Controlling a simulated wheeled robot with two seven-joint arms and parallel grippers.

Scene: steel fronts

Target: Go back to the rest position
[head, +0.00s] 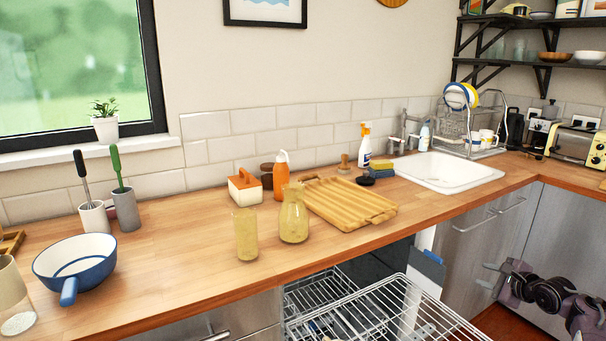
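My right gripper (487,275) shows at the lower right, in front of the steel cabinet fronts (472,243). Its two fingers point left and stand apart with nothing visible between them. My dark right arm runs off toward the lower right corner. My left gripper and arm are not in view. Below the counter, the dishwasher is open and its wire rack (425,318) is pulled out, left of my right gripper. The gripper looks apart from the rack.
The wooden counter (180,268) holds a blue pan (75,262), a glass (246,235), a carafe (293,217), an orange bottle (281,177) and a wooden tray (345,205). A white sink (450,171) and dish rack (470,135) are farther right. Red-brown floor shows beneath my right gripper.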

